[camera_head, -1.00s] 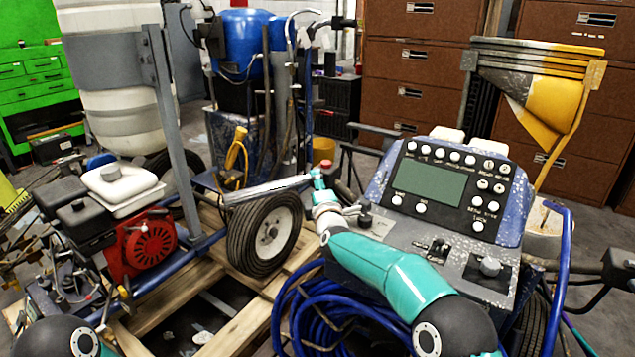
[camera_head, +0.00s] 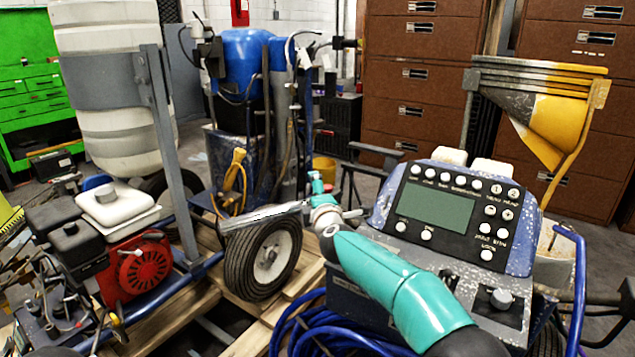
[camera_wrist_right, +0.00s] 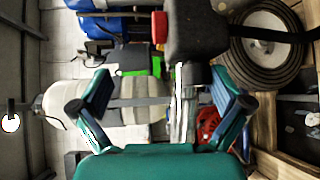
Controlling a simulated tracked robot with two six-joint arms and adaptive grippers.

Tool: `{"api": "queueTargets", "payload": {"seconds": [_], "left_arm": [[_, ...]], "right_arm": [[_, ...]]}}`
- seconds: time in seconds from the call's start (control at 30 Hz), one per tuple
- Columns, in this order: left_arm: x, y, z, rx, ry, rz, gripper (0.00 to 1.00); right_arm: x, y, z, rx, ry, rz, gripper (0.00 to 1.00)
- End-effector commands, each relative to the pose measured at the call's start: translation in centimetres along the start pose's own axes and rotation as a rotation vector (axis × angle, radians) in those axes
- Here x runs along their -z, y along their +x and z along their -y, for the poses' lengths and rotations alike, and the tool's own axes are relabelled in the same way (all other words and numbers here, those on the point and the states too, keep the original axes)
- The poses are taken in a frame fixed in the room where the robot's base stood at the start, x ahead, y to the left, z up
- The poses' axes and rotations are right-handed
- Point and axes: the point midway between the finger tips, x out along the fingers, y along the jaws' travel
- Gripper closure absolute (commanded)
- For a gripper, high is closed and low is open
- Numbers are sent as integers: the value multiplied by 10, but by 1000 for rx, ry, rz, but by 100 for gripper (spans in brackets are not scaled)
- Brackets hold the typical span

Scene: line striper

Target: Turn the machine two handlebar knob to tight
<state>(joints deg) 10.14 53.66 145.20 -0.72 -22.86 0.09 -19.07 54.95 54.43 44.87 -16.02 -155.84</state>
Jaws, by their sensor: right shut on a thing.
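My right arm reaches forward in the head view, and its gripper (camera_head: 322,192) is at the end of a pale metal bar (camera_head: 262,216) above a black wheel. In the right wrist view the two teal fingers (camera_wrist_right: 163,90) stand well apart. A dark handlebar part (camera_wrist_right: 198,36) with a red piece beside it lies at their tips, nearer the right finger. I take this dark part as the handlebar knob; its shape and marking are hard to make out. My left gripper is out of view.
A console (camera_head: 440,212) with a screen and buttons stands right of my arm, with a blue hose (camera_head: 310,330) coiled below. A red engine (camera_head: 145,265) and white tank (camera_head: 115,90) are at the left. Brown cabinets (camera_head: 425,85) stand behind.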

Motion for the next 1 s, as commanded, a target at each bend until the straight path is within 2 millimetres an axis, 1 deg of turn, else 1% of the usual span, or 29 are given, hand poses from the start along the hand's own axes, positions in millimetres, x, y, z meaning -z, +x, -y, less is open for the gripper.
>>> {"api": "queueTargets", "payload": {"seconds": [0.03, 0.1, 0.13, 0.17, 0.2, 0.23, 0.27, 0.3, 0.5, 0.67, 1.0], "left_arm": [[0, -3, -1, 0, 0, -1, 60], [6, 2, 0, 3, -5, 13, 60], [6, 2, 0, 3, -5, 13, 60], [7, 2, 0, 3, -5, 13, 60], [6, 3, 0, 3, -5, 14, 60], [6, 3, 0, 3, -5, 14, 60], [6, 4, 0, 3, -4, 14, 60], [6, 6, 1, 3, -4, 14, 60], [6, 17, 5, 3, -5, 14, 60], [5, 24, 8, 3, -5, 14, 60], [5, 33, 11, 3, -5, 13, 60]], "right_arm": [[-6, -11, -64, -100, 9, 19, 28], [-6, -12, -64, -101, 9, 19, 28], [3, -15, -26, -31, -4, 3, 29], [3, -15, -26, -30, -4, 4, 34], [2, -16, -26, -31, -3, 4, 35], [2, -16, -26, -31, -3, 4, 33], [2, -17, -26, -32, -3, 5, 34], [3, -17, -24, -31, -2, 3, 45], [1, -19, -5, -7, -2, 1, 45], [0, -30, -3, -5, 1, 1, 45], [0, -53, -1, -1, 0, 1, 45]]}}
